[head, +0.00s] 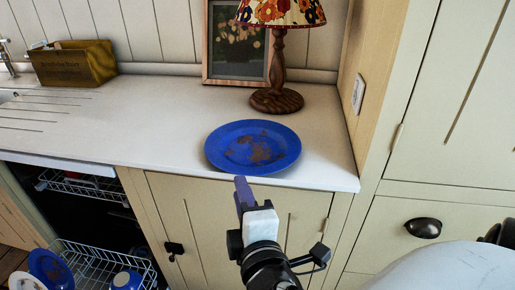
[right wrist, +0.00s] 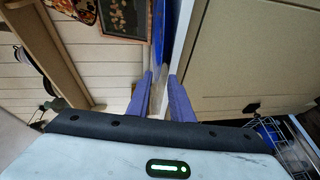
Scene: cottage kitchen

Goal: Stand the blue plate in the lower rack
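A blue plate (head: 253,147) with brown stains lies flat on the white counter near its front edge. My right gripper (head: 242,188) is just in front of the plate's near rim. In the right wrist view the right gripper (right wrist: 161,78) is open, and the plate (right wrist: 158,35) shows edge-on, in line with the gap between the fingers. I cannot tell whether the fingers touch it. The lower rack (head: 92,262) is a white wire rack at the bottom left, pulled out. It holds another stained blue plate (head: 49,268), a white dish (head: 26,282) and a blue-and-white piece (head: 127,281). My left gripper is not in view.
A wooden lamp (head: 277,98) and a framed picture (head: 238,45) stand behind the plate. A wooden box (head: 73,64) is at the back left by the sink. A tall cabinet (head: 455,110) closes off the right. The upper rack (head: 85,184) sits above the lower one.

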